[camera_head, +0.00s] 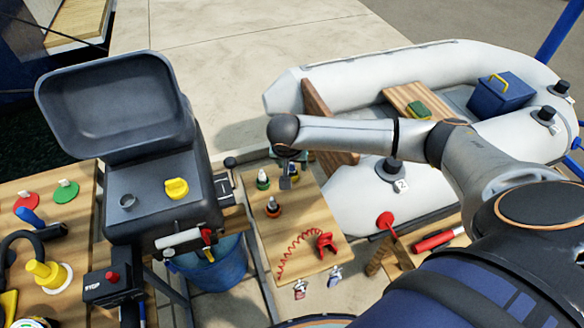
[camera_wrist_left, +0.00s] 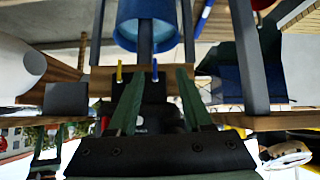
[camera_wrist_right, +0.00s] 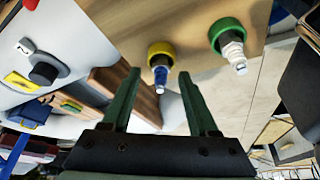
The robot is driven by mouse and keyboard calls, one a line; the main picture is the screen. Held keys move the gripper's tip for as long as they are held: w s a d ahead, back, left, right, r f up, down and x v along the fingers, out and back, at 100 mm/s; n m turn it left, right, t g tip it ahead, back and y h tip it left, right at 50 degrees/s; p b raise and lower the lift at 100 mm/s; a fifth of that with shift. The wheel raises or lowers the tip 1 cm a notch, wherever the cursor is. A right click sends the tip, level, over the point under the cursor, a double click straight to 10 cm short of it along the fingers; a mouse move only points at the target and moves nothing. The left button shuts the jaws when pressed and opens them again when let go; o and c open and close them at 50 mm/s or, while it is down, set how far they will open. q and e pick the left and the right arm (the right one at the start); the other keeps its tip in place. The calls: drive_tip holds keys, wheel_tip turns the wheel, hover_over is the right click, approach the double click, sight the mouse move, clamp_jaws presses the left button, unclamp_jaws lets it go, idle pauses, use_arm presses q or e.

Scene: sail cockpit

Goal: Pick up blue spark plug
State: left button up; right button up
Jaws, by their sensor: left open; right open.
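The blue spark plug (camera_wrist_right: 160,76) stands out of a yellow ring (camera_wrist_right: 161,52) on a wooden board in the right wrist view. My right gripper (camera_wrist_right: 159,84) is open, and the plug shows between its two fingertips. Its jaws look empty. A white plug (camera_wrist_right: 232,52) in a green ring (camera_wrist_right: 224,30) stands to the right of the blue one. My left gripper (camera_wrist_left: 158,78) is open and empty in its wrist view.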

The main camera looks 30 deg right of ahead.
clamp_jaws()
idle(0.4)
